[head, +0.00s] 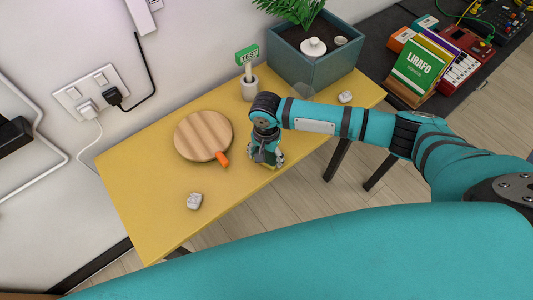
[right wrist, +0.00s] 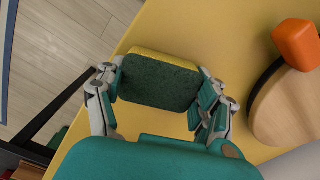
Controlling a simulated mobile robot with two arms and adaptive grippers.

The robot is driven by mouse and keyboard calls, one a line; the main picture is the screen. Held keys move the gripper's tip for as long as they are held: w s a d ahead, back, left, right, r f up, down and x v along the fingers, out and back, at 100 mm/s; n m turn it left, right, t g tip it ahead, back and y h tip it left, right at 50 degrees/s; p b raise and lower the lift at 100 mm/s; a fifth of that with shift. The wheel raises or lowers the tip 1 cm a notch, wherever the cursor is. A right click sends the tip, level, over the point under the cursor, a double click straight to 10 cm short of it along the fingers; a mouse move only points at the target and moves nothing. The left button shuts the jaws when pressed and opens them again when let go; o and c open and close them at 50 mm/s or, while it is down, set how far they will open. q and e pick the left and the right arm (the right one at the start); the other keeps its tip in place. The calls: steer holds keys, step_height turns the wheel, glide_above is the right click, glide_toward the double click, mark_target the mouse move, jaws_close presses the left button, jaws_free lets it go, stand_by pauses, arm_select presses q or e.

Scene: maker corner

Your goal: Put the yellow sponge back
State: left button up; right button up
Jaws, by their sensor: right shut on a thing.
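The yellow sponge (right wrist: 158,82) shows in the right wrist view with a dark green scouring face and a thin yellow edge. My right gripper (right wrist: 160,92) is shut on it, with one finger at each side. In the head view the right gripper (head: 267,156) is low at the front edge of the yellow table (head: 140,205), just right of the round wooden board. The sponge is mostly hidden there by the gripper. I cannot tell whether the sponge touches the table. My left gripper is not in view.
Small whitish lumps lie at the left (head: 194,201) and right (head: 345,97).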

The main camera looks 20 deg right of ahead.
steer(key=o, duration=1.1)
steer(key=shift+f, duration=0.1)
step_height(320, 180, up, 12)
steer(key=shift+r+b, duration=0.2)
steer(key=shift+b, duration=0.4)
steer(key=shift+a+f, duration=0.1)
